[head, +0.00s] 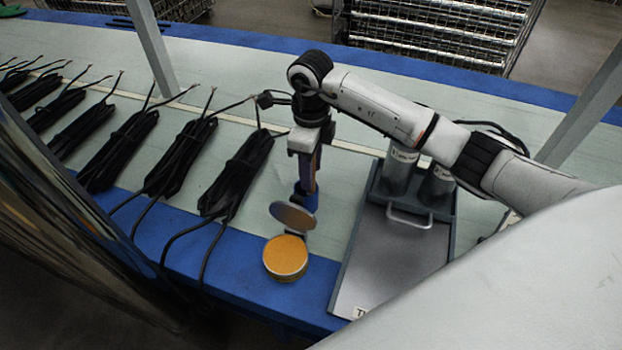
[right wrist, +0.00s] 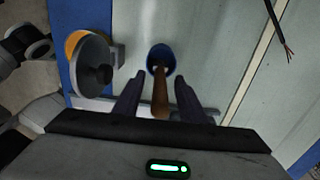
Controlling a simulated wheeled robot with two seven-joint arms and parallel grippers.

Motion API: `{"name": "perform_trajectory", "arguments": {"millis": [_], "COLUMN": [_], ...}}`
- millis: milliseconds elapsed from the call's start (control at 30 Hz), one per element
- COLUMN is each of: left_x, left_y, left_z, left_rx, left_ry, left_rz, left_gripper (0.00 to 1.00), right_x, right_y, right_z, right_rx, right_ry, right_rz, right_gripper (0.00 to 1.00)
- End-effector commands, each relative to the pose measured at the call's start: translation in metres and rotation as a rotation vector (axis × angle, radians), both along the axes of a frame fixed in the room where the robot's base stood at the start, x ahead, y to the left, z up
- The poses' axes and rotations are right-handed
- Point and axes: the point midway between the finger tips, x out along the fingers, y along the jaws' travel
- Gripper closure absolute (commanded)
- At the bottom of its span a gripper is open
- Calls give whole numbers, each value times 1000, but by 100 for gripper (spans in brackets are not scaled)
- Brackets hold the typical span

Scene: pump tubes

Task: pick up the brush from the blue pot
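The brush (right wrist: 160,92) has a brown wooden handle and stands in the blue pot (right wrist: 162,57). In the head view the blue pot (head: 305,199) stands on the bench directly below my right gripper (head: 306,165), which points down. In the right wrist view the gripper (right wrist: 157,86) is open, with one dark finger on each side of the handle. A gap shows between handle and fingers there. The fingers hide most of the brush in the head view. The bristles are down in the pot and hidden. My left gripper is not in view.
An open round tin with orange contents (head: 285,258) is close in front of the pot, a round disc (head: 293,216) raised beside it. A grey tray (head: 395,265) with metal canisters (head: 398,170) lies to the right. Several black cable bundles (head: 237,175) lie left.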

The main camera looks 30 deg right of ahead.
Motion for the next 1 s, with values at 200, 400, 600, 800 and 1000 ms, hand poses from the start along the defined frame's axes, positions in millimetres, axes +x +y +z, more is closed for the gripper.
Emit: {"name": "perform_trajectory", "arguments": {"millis": [200, 400, 600, 800, 1000], "left_x": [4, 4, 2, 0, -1], "left_y": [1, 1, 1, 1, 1], "left_z": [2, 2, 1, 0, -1], "left_rx": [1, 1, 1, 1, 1], "left_ry": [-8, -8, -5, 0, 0], "left_rz": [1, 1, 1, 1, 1], "left_gripper": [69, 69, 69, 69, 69], "right_x": [0, 0, 0, 1, 1], "right_y": [0, 0, 0, -1, -1], "right_z": [0, 0, 1, 16, 56], "right_rx": [0, 0, -1, -2, -1], "right_ry": [0, 0, -1, -4, -6], "right_rz": [0, 0, 0, 1, 1], "right_gripper": [69, 100, 100, 100, 100]}}
